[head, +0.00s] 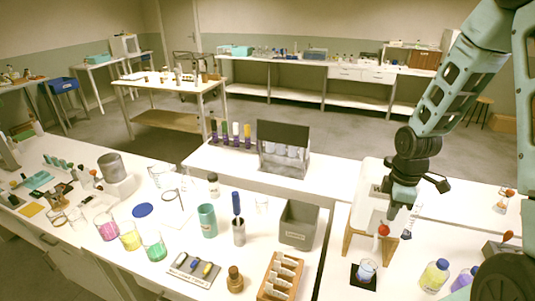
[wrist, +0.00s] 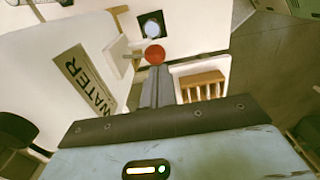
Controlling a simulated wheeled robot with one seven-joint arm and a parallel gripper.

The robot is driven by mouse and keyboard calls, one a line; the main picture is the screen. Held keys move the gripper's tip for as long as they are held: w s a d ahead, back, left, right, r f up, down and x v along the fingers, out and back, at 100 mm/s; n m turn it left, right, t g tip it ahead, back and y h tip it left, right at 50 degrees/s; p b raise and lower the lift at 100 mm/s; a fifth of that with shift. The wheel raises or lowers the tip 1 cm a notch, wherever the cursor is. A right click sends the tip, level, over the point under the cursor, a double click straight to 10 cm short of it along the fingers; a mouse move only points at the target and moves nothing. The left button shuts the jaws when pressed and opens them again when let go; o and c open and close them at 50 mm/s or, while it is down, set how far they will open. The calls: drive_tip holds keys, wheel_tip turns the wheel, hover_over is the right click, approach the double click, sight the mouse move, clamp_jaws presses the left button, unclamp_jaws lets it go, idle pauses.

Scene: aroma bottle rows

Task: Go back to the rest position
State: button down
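My gripper (head: 389,215) hangs over the right-hand bench, pointing down. In the wrist view its fingers (wrist: 157,78) lie close together, with nothing visible between them. The red knob (head: 383,230) of a water dispenser is just beyond the fingertips; it also shows in the wrist view (wrist: 154,54). I cannot tell whether the fingers touch it. The white dispenser (head: 366,190) stands on a wooden frame (head: 349,242), and a label reading WATER (wrist: 84,82) shows in the wrist view. A clear beaker (head: 366,269) sits on a black pad (head: 359,281) below the knob.
Yellow (head: 435,276) and purple (head: 464,279) bottles stand right of the beaker. A grey bin (head: 299,222) and a wooden rack (head: 280,278) are on the left bench. A metal-framed holder (head: 283,148) stands behind. Open floor (head: 300,121) lies farther back.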

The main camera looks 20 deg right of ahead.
drive_tip(key=s+a+r+b, duration=0.1)
drive_tip(key=a+b, duration=0.1)
drive_tip(key=a, duration=0.5)
drive_tip(key=s+a+r+m+b, duration=0.1)
drive_tip(key=a+b, duration=0.2)
drive_tip(key=a, duration=0.5)
drive_tip(key=s+a+r+b, duration=0.1)
drive_tip(key=a+b, duration=0.1)
drive_tip(key=a, duration=0.5)
drive_tip(key=s+a+m+b, duration=0.1)
drive_tip(key=s+a+b, duration=0.3)
drive_tip(key=s+a, duration=0.7)
drive_tip(key=s+r, duration=0.1)
drive_tip(key=s, duration=0.2)
drive_tip(key=shift+a+m+y, duration=0.15)
drive_tip(key=shift+m+y, duration=0.15)
drive_tip(key=shift+m, duration=0.1)
drive_tip(key=shift+w, duration=0.1)
